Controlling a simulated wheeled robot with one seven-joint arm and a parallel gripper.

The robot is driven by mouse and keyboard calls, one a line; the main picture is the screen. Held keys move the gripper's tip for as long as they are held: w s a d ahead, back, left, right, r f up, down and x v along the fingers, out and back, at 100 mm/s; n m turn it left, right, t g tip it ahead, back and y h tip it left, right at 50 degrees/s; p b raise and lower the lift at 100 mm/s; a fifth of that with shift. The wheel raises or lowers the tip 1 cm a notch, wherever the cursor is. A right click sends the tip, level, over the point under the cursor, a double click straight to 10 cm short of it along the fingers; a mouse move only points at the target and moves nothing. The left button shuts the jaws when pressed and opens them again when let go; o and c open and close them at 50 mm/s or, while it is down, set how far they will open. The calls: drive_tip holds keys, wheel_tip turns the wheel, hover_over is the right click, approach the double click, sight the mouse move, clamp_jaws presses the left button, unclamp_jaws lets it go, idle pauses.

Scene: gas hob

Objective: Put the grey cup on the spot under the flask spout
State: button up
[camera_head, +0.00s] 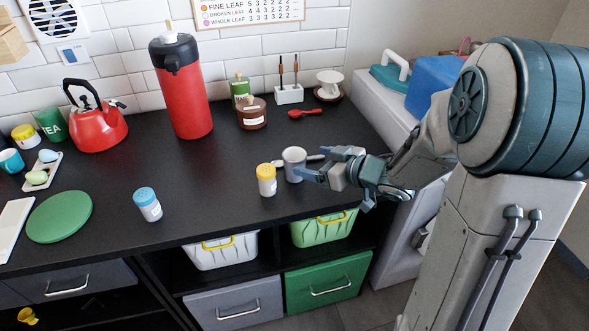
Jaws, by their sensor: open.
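The grey cup (293,165) stands upright on the black worktop, near its front edge. My gripper (314,164) is open just right of the cup, its fingers pointing left toward it. I cannot tell whether a finger touches the cup or reaches around it. The red flask (190,100) stands upright at the back, against the tiled wall. Its black top (175,52) carries the spout, which faces left and forward. The worktop (155,160) in front of the flask is bare; no spot marking is clear there.
A yellow-lidded jar (266,180) stands close left of the cup, and a blue-lidded jar (148,204) farther left. A red kettle (97,128) is left of the flask. A brown jar (252,113) and red spoon (304,113) lie behind the cup. The worktop between flask and jars is clear.

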sight(303, 163)
drive_tip(key=shift+x, duration=0.8)
drive_tip(key=x, duration=0.3)
drive_tip(key=b+x, duration=0.1)
drive_tip(key=shift+s+a+f, duration=0.3)
drive_tip(key=shift+w+a+f, duration=0.1)
drive_tip(key=shift+w+a, duration=0.25)
drive_tip(key=c, duration=1.2)
